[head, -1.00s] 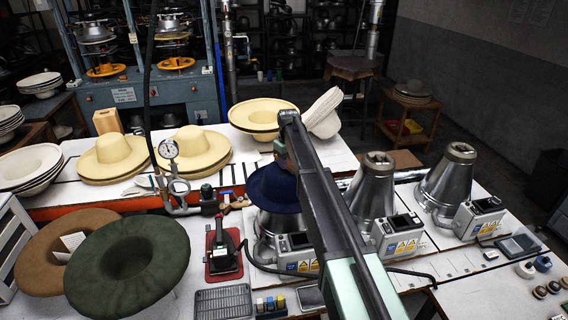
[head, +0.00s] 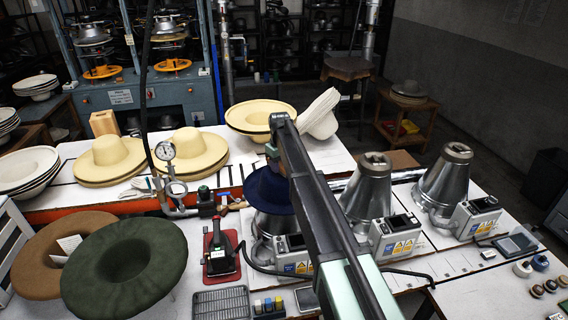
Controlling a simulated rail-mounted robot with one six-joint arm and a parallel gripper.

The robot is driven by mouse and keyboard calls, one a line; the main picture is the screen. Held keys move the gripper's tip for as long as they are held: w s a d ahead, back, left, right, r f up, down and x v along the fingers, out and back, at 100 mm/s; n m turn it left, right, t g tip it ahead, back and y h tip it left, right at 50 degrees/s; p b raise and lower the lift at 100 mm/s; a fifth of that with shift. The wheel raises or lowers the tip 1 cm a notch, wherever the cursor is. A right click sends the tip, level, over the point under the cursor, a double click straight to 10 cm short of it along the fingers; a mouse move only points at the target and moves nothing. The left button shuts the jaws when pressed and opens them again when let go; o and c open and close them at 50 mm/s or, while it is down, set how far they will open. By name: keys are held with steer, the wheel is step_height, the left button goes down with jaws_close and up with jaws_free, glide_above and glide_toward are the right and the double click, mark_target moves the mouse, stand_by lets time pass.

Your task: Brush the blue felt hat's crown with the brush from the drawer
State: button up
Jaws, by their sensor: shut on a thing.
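The blue felt hat (head: 262,188) sits on a silver metal cone-shaped stand in the middle of the head view. My arm reaches up from the bottom edge and passes in front of the hat's right side, hiding part of its crown and brim. The end of the arm bends down behind the dark link, over the hat. My gripper's fingers are hidden there, and so is anything between them. I cannot make out the brush or the drawer. Whether anything touches the crown cannot be seen.
Two more metal cones (head: 367,195) with control boxes stand to the right. A red-based iron (head: 219,250) stands left of the hat's stand. Green (head: 125,265) and brown (head: 50,255) hats lie at left. Straw hats (head: 187,155) and a gauge on a post (head: 165,152) stand behind.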

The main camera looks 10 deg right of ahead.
steer(key=shift+s+a, duration=0.2)
steer(key=shift+a, duration=0.15)
step_height(320, 180, up, 7)
steer(key=p, duration=0.7)
steer(key=shift+r, duration=0.15)
steer(key=shift+f, duration=0.25)
